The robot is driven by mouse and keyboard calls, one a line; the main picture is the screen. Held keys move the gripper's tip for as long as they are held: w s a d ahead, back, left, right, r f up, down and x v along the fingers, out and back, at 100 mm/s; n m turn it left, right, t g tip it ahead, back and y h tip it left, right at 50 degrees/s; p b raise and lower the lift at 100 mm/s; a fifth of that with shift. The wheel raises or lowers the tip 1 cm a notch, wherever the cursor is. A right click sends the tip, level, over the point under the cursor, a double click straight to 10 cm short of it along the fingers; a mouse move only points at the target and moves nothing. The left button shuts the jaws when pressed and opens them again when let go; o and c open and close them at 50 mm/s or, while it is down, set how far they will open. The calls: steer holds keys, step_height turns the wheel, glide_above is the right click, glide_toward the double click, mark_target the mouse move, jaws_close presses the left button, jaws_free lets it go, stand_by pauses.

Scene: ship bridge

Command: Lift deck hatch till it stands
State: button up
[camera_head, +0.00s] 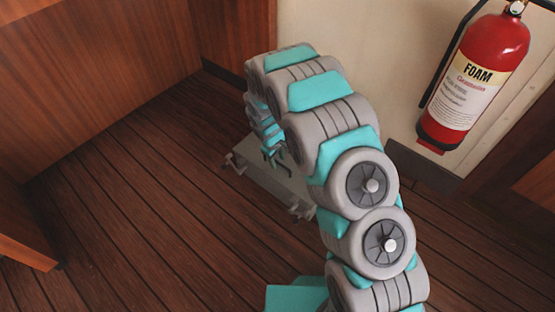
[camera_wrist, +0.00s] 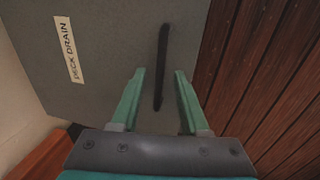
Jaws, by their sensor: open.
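The deck hatch (camera_head: 262,183) is a grey panel lying low at the wooden floor, partly hidden behind my arm. In the wrist view the grey panel (camera_wrist: 110,60) fills the left and middle. It carries a pale label (camera_wrist: 69,50) reading "DECK DRAIN" and a thin black handle (camera_wrist: 163,45). My gripper (camera_wrist: 160,76) is open, with its two green fingers on either side of the handle's lower part. I cannot tell whether either finger touches it. In the head view my gripper (camera_head: 273,156) is small and partly hidden, over the hatch.
A red foam fire extinguisher (camera_head: 475,82) hangs on the cream wall at the right. Wooden panels (camera_head: 100,60) stand at the back left, and a wooden cabinet edge (camera_head: 25,235) is at the left. The dark plank floor (camera_head: 140,210) is clear left of the hatch.

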jaws_close()
stand_by(0.3)
stand_by(1.1)
